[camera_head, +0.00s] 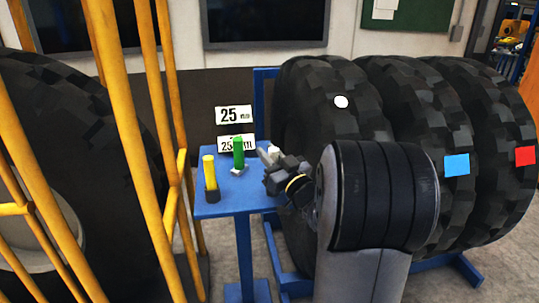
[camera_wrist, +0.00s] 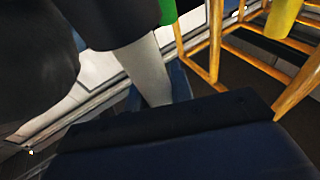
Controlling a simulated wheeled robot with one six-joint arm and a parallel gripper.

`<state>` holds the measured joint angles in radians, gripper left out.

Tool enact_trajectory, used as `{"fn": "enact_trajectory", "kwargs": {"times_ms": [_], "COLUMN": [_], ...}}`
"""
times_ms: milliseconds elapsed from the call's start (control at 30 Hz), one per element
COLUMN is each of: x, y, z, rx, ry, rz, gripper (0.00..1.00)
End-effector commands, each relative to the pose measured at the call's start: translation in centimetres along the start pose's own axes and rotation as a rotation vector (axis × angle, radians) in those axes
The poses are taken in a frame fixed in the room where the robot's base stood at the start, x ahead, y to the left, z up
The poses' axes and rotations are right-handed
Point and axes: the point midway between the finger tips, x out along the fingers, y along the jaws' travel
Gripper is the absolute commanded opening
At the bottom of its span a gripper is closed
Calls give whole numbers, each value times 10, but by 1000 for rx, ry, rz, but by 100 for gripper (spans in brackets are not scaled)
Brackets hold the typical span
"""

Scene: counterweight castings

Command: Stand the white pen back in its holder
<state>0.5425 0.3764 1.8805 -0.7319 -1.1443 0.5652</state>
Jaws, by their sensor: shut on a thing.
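My gripper (camera_head: 271,163) is above the right side of a small blue stand and is shut on the white pen (camera_head: 273,150). In the head view only a short pale end of the pen shows at the jaws. In the wrist view the white pen (camera_wrist: 148,72) is a pale, slanting shaft, partly covered by dark parts. I cannot make out the white pen's holder in either view; my gripper and arm cover part of the stand.
On the blue stand (camera_head: 212,208), a yellow pen (camera_head: 209,172) stands in a dark holder and a green pen (camera_head: 238,152) in a pale one, left of my gripper. Yellow rails (camera_head: 150,90) rise at left. Large tyres (camera_head: 325,95) stand close behind and right.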

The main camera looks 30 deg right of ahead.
Motion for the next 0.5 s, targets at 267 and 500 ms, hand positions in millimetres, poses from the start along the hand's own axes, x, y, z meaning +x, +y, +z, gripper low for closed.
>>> {"fn": "enact_trajectory", "kwargs": {"times_ms": [267, 500], "x": [1, 4], "y": [0, 0], "z": [-5, -15], "rx": [0, 0], "ry": [-2, -2], "rz": [0, 0], "gripper": [0, 0]}}
